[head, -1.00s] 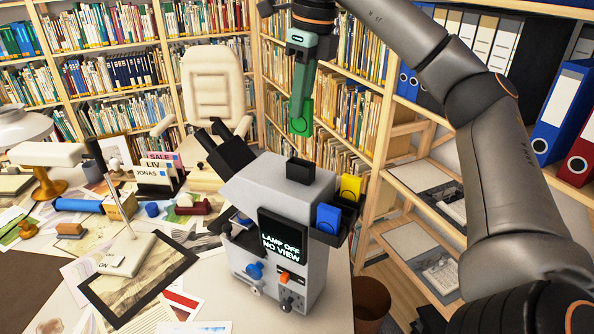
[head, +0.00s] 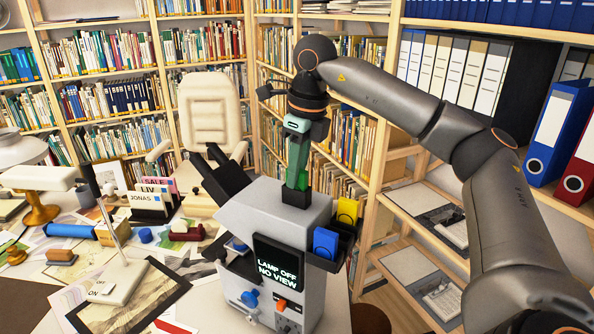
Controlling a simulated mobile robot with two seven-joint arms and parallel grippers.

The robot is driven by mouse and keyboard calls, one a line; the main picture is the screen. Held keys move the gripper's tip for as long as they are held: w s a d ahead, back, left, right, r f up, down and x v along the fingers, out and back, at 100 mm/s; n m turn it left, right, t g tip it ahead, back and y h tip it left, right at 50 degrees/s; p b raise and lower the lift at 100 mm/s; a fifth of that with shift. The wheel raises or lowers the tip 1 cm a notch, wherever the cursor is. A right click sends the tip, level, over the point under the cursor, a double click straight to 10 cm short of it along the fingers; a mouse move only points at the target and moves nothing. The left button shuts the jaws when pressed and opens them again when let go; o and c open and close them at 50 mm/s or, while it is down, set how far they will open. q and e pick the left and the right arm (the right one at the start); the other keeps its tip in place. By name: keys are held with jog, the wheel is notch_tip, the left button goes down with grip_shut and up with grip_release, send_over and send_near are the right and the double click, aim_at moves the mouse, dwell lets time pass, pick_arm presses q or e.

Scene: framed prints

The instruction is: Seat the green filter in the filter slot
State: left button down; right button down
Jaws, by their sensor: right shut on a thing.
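My right gripper (head: 297,147) points straight down over the grey microscope (head: 268,213) and is shut on the green filter (head: 293,183). The filter's lower edge meets the black filter slot (head: 296,198) on top of the microscope. I cannot tell how deep it sits in the slot, as gripper and slot rim overlap it. The microscope's dark screen (head: 277,262) reads "LAMP OFF NO VIEW". My left gripper is not in view.
A blue filter (head: 326,243) and a yellow filter (head: 347,211) stand in a black holder on the microscope's right side. Black eyepieces (head: 218,175) stick up at its left. A desk lamp (head: 40,178) and papers cover the left of the desk. Shelves stand behind.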

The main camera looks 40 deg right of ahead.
aim_at(303, 172)
jog(key=shift+f, duration=0.2)
jog(key=c, duration=0.8)
grip_release()
jog(key=shift+f, duration=0.2)
jog(key=shift+s, duration=0.1)
jog(key=r, duration=0.7)
jog(key=shift+s, duration=0.3)
jog(key=r+p, duration=0.2)
jog(key=r, duration=0.1)
jog(key=shift+s+d+r, duration=0.15)
jog(key=shift+s+r, duration=0.05)
jog(key=shift+r, duration=0.1)
jog(key=shift+s+d+r, duration=0.1)
jog(key=shift+s+r, duration=0.05)
jog(key=shift+r, duration=0.4)
jog(key=shift+s+r, duration=0.1)
jog(key=shift+r, duration=0.45)
